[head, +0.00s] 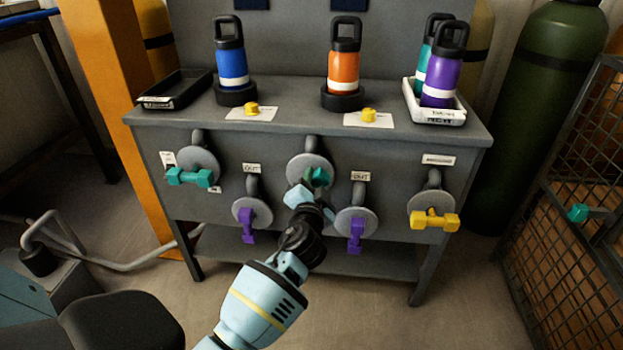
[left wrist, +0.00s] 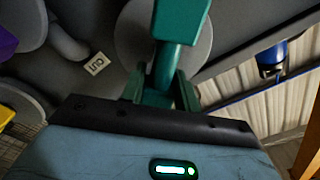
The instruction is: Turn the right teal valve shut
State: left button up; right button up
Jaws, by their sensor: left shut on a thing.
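Two teal valves sit on the front of the grey bench. The left one (head: 190,177) has its bar handle lying level. The right one (head: 318,177), at the middle of the panel, is partly hidden by my left gripper (head: 311,189). My left gripper is shut on this right teal valve's handle. In the left wrist view the handle (left wrist: 180,22) rises from between the fingers (left wrist: 160,92), in front of a round grey flange (left wrist: 135,35). Its exact angle is hard to tell in the head view. My right gripper is not in view.
Purple valves (head: 247,226) (head: 356,235) hang below on both sides, with handles upright. A yellow valve (head: 434,219) is at the right. Blue (head: 232,66), orange (head: 344,70) and purple (head: 440,80) bottles stand on the bench top. A mesh cage (head: 570,200) stands at the right.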

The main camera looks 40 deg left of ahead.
pick_arm(q)
jog(key=shift+w+d+f+m, duration=0.15)
jog(key=shift+d+m, duration=0.15)
jog(key=shift+m, duration=0.7)
jog(key=m, duration=0.2)
jog(key=shift+d+f+m+p, duration=0.1)
jog(key=shift+f+m+p, duration=0.1)
jog(key=shift+m+p, duration=0.15)
jog(key=shift+f+m, duration=0.2)
jog(key=shift+m, duration=0.55)
jog(key=shift+d+f+m+p, duration=0.15)
jog(key=shift+m+p, duration=0.1)
jog(key=shift+m, duration=0.3)
jog(key=shift+a+f+m+p, duration=0.1)
jog(key=shift+f+m+p, duration=0.1)
jog(key=shift+m, duration=0.35)
jog(key=shift+f, duration=0.1)
jog(key=o, duration=0.7)
jog(key=shift+w, duration=0.1)
jog(key=shift+o, duration=0.2)
